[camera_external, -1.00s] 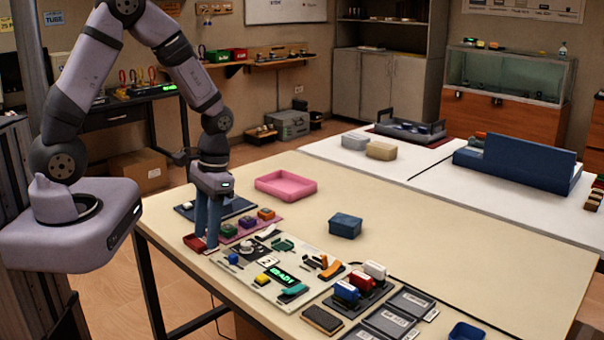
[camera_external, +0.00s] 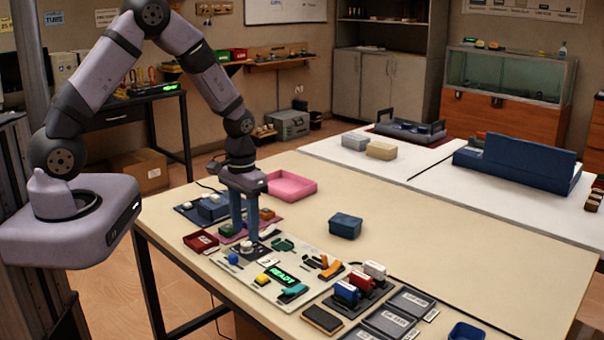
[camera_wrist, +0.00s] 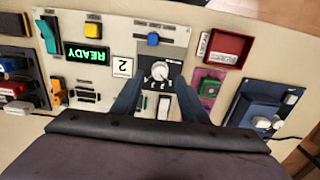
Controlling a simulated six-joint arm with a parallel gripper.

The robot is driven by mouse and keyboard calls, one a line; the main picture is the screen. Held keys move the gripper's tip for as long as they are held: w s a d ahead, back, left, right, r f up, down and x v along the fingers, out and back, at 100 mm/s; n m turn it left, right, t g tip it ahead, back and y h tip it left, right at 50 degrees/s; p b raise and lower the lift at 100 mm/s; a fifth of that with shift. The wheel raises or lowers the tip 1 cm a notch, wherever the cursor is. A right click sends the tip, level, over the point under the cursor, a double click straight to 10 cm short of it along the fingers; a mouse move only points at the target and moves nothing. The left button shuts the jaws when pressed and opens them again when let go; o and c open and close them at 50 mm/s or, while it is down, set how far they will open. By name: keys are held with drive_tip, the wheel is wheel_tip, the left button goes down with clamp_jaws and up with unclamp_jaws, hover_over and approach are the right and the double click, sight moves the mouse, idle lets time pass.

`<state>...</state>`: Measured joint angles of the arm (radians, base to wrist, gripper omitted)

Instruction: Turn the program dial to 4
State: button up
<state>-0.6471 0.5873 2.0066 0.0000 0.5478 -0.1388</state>
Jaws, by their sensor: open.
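The program dial (camera_wrist: 160,70) is a round light knob on a dark plate, with small marks around it. In the external view the dial (camera_external: 247,246) sits on the pale control panel (camera_external: 262,291). My gripper (camera_external: 245,238) is open above the dial, fingers pointing down. In the wrist view the two blue fingers of my gripper (camera_wrist: 160,92) stand on either side of the dial, apart from it as far as I can see. A white card (camera_wrist: 122,67) beside the dial reads 2. A green display (camera_wrist: 87,54) reads READY. The dial's pointer is too small to read surely.
A red tray (camera_wrist: 229,48) and a purple mat with a green block (camera_wrist: 211,86) lie beside the panel. A blue box (camera_external: 345,225) and a pink tray (camera_external: 290,186) stand farther back. The table's right middle is clear.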

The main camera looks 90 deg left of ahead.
sight(246, 243)
drive_tip(key=shift+f+p, duration=0.3)
drive_tip(key=shift+f, duration=1.4)
clamp_jaws()
